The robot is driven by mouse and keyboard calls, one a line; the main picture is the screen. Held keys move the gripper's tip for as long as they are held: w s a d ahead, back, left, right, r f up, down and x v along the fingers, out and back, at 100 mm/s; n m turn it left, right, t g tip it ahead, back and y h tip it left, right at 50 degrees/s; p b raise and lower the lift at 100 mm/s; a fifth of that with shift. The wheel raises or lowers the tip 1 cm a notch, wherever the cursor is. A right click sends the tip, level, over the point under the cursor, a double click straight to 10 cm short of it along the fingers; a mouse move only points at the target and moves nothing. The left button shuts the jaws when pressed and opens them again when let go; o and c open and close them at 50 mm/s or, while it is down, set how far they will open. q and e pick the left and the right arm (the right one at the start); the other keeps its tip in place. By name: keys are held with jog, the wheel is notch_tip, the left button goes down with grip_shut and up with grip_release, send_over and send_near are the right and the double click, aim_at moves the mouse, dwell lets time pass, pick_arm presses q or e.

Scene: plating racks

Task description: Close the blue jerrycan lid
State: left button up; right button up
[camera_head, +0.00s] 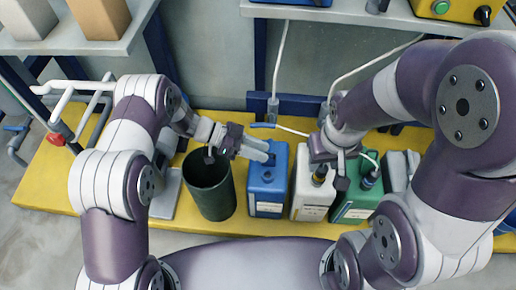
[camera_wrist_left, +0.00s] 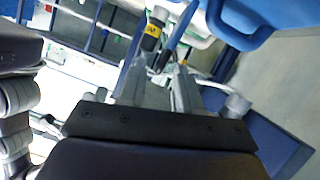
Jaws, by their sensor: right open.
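The blue jerrycan (camera_head: 267,200) stands upright on the yellow bench, left of a white jerrycan (camera_head: 309,208). My left gripper (camera_head: 268,152) reaches over its top from the left, fingers apart and pointing right. Its fingers also show in the left wrist view (camera_wrist_left: 160,80). Blue plastic with a handle-like opening (camera_wrist_left: 252,18) fills the upper right there. A slim blue piece (camera_wrist_left: 178,35) shows beyond and between the fingertips; I cannot tell whether it is the lid or is touched. My right gripper (camera_head: 331,172) is open above the white and green jerrycans. The blue can's opening is partly hidden.
A green jerrycan (camera_head: 356,212) stands right of the white one. A dark open bin (camera_head: 211,192) stands left of the blue can on the yellow bench (camera_head: 150,222). A white hose (camera_head: 281,55) hangs behind the cans. A shelf with boxes (camera_head: 100,18) is at upper left.

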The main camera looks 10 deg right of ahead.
pick_arm(q)
jog(key=p+v, duration=0.4)
jog(key=v, duration=0.8)
jog(key=shift+a, duration=0.3)
jog(key=shift+w+r, duration=0.1)
jog(key=shift+r, duration=0.05)
